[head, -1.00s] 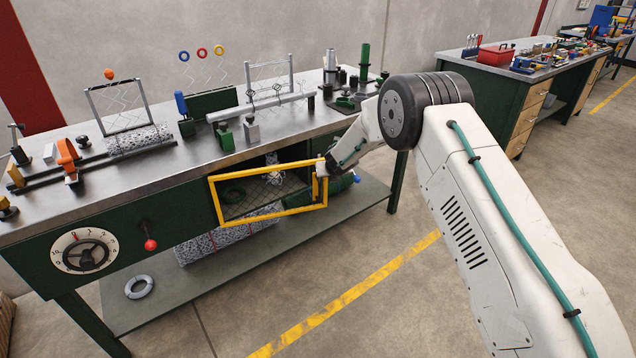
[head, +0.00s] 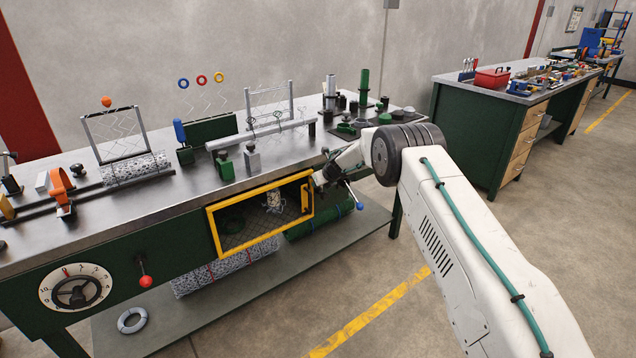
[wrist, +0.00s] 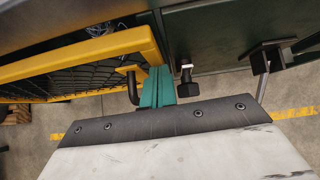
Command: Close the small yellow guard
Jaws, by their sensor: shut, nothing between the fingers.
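The small yellow guard (head: 262,193) is a yellow frame with dark mesh on the bench's green front. It now looks close to flush with that front; I cannot tell whether it touches all round. In the wrist view, the guard's yellow bar (wrist: 75,53) runs at a slant to the green panel, with a gap showing behind it. Its black handle (wrist: 133,88) is beside my gripper (wrist: 157,84). My gripper's teal fingers are shut with nothing between them, at the guard's right end. In the head view my gripper (head: 319,182) is small and partly hidden.
A blue-knobbed lever (head: 358,204) sticks out right of the guard. A black catch (wrist: 187,80) is beside my fingers. A red-knobbed lever (head: 145,281) and a dial (head: 76,287) are on the left. A lower shelf (head: 240,285) runs below. The floor in front is clear.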

